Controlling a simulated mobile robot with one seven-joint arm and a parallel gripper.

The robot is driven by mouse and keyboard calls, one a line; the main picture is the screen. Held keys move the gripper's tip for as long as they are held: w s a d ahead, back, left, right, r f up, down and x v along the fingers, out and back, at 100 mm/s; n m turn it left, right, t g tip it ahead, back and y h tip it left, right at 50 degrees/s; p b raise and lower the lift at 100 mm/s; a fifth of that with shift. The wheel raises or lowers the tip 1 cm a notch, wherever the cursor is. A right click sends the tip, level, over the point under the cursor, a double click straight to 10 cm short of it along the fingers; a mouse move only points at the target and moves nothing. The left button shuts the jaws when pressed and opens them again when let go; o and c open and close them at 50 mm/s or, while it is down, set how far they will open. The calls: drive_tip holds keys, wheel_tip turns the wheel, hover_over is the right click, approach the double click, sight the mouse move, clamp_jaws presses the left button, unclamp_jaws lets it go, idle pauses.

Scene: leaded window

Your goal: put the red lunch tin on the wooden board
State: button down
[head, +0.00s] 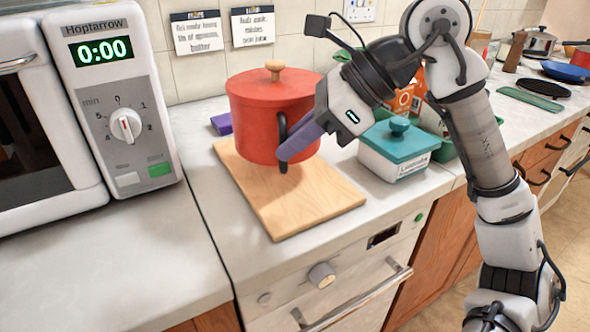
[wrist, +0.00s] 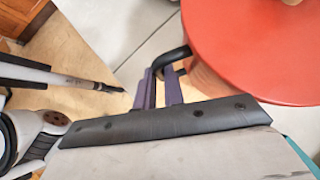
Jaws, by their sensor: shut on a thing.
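The red lunch tin (head: 262,112) is a round red pot with a lid, a wooden knob (head: 274,70) and a black side handle (head: 283,135). It is upright over the back part of the wooden board (head: 300,205). I cannot tell whether its base touches the board. My gripper (head: 290,146) is shut on the black handle, coming from the right. In the wrist view the purple fingers (wrist: 160,90) close around the handle beside the tin's red lid (wrist: 262,40). The front of the board is bare.
A white microwave (head: 120,100) stands to the left. A white box with a teal lid (head: 397,142) stands close to the board's right side. A purple item (head: 222,123) lies behind the board's left corner. The counter at front left is clear.

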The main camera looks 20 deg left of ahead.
drive_tip(key=shift+f, duration=2.35)
drive_tip(key=shift+f+b, duration=0.25)
drive_tip(key=shift+b, duration=0.1)
drive_tip(key=c, duration=1.5)
unclamp_jaws()
drive_tip(key=shift+r, duration=0.1)
drive_tip(key=shift+r, duration=0.1)
drive_tip(key=shift+d+r, duration=0.1)
drive_tip(key=shift+r, duration=0.1)
drive_tip(key=v, duration=1.1)
drive_tip(key=shift+d+r+p, duration=0.25)
drive_tip(key=shift+p, duration=0.05)
drive_tip(key=shift+w, duration=0.1)
